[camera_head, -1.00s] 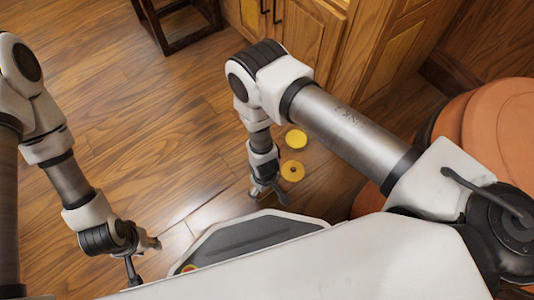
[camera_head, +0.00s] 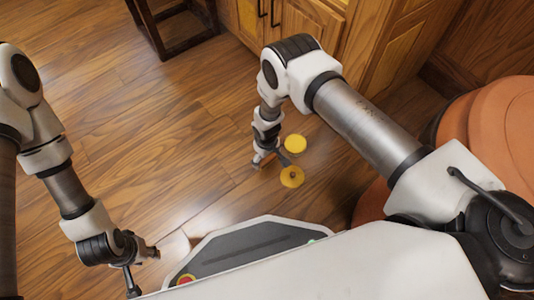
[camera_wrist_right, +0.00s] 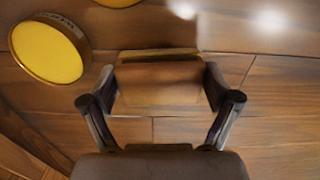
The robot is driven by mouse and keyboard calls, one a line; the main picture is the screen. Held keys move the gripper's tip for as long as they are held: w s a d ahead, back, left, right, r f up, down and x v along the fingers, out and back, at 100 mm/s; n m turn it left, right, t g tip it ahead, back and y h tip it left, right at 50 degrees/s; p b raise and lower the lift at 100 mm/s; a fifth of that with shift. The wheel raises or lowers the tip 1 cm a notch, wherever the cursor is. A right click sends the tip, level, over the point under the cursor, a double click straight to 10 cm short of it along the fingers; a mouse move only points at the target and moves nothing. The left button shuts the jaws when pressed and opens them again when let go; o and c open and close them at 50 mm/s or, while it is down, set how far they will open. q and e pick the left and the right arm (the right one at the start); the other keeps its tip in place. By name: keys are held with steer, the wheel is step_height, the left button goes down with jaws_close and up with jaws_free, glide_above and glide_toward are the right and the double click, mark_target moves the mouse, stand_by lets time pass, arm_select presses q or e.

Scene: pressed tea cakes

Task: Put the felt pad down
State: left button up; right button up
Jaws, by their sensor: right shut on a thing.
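The felt pad, which I take to be the brown-orange slab (camera_wrist_right: 158,85), sits between the fingers of my right gripper in the right wrist view. My right gripper (camera_head: 272,161) is shut on it, and the fingers (camera_wrist_right: 160,103) press its two ends. In the head view the right gripper is beside the yellow discs, and the pad is too small there to make out clearly. The wood floor shows beyond the pad; I cannot tell whether they touch. My left gripper (camera_head: 140,266) is at the lower left with its fingers spread, apart from any object.
One yellow disc (camera_head: 295,143) and a nearer one with a dark spot (camera_head: 291,177) lie right of my right gripper. The wrist view shows a yellow disc with a marked rim (camera_wrist_right: 48,52). Wooden cabinets (camera_head: 300,30) stand behind.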

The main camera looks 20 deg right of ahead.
steer(key=shift+w+d+f+b, duration=0.15)
steer(key=shift+w+b, duration=0.05)
steer(key=shift+w, duration=0.25)
steer(key=shift+w+d+f+b, duration=0.15)
steer(key=shift+w+b, duration=0.05)
steer(key=shift+w, duration=0.25)
steer(key=f+b, duration=0.2)
steer(key=f, duration=0.1)
steer(key=shift+w+d+b, duration=0.1)
steer(key=shift+w+b, duration=0.1)
steer(key=shift+b, duration=0.15)
steer(key=shift+r, duration=0.15)
steer(key=shift+c, duration=1)
steer(key=o, duration=1)
steer(key=shift+c, duration=0.2)
step_height(320, 180, up, 8)
steer(key=p, duration=0.6)
steer(key=shift+s+d+f, duration=0.1)
steer(key=shift+f, duration=0.2)
